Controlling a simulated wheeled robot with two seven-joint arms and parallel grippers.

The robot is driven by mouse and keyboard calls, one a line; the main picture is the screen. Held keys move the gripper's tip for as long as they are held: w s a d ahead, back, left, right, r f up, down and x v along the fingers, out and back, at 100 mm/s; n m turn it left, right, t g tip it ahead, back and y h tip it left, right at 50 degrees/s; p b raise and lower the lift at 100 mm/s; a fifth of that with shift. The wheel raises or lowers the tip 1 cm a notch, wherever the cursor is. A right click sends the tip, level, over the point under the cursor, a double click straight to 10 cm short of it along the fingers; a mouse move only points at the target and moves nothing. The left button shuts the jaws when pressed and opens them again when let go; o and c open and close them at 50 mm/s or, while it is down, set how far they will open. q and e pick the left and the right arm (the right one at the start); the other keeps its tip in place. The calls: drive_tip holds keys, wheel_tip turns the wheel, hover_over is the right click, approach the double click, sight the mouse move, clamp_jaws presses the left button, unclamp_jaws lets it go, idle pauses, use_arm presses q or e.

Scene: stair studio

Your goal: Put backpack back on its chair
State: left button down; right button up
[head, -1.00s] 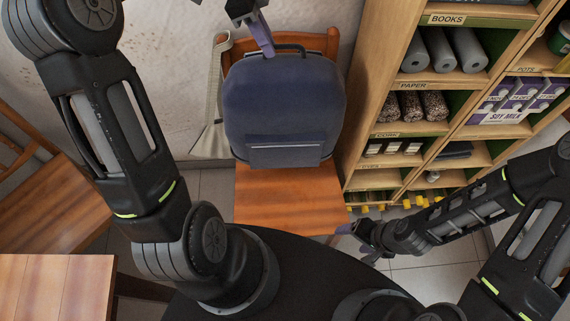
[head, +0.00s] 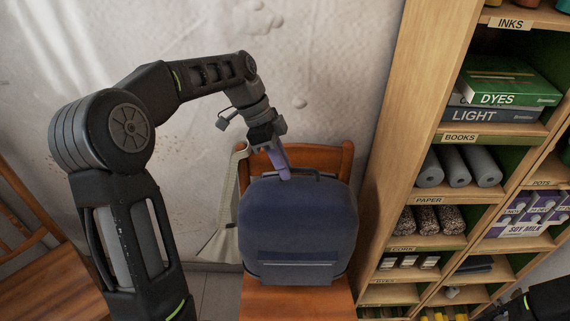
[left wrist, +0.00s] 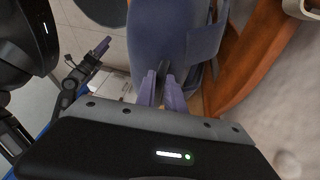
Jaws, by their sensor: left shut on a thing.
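The dark blue backpack (head: 298,232) is upright at the wooden chair (head: 290,302), in front of its backrest (head: 333,158). A pale strap (head: 228,210) hangs at its left side. My left gripper (head: 281,168) is shut on the backpack at its top, by the carry handle. In the left wrist view the purple fingers (left wrist: 160,88) meet the backpack (left wrist: 165,35), with the orange chair (left wrist: 258,62) beside it. I cannot tell whether the backpack's bottom touches the seat. My right gripper (left wrist: 100,48) shows only small in the left wrist view.
A tall wooden shelf (head: 392,150) with paper rolls, boxes and soy milk stands close to the chair's right. A plain wall (head: 330,60) is behind. Another wooden chair (head: 40,270) is at the lower left.

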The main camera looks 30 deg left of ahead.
sight(283, 183)
use_arm(q)
drive_tip(key=shift+f, duration=0.6)
wheel_tip(283, 183, down, 5)
drive_tip(key=shift+r+p, duration=0.1)
drive_tip(key=shift+p, duration=0.25)
drive_tip(key=shift+f, duration=0.3)
drive_tip(key=c, duration=1.4)
unclamp_jaws()
drive_tip(key=shift+c, duration=0.2)
drive_tip(key=shift+r, duration=0.15)
